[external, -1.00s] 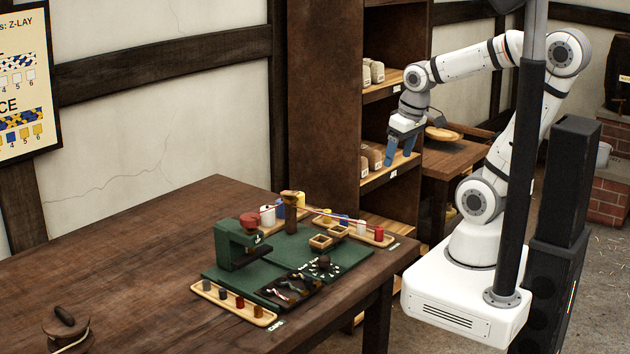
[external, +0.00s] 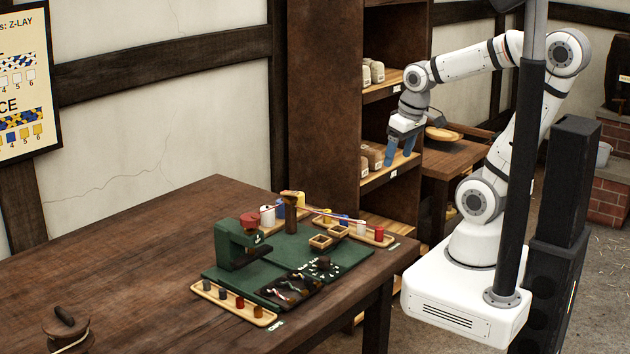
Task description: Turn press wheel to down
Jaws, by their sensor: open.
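The press (external: 232,247) is a dark green C-shaped frame standing on a green mat on the wooden table. Its wheel (external: 250,220) is a small red piece on top of the press; its exact setting is too small to tell. My gripper (external: 401,152) has blue fingers that point down, apart and empty. It hangs in front of the shelf, above and to the right of the press, well away from it.
A wooden tray (external: 200,290) with several small caps lies at the mat's front edge. Spools stand on a tray (external: 388,242) at the right, near a wooden post (external: 290,215). A corded wooden bobbin (external: 66,330) is at front left.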

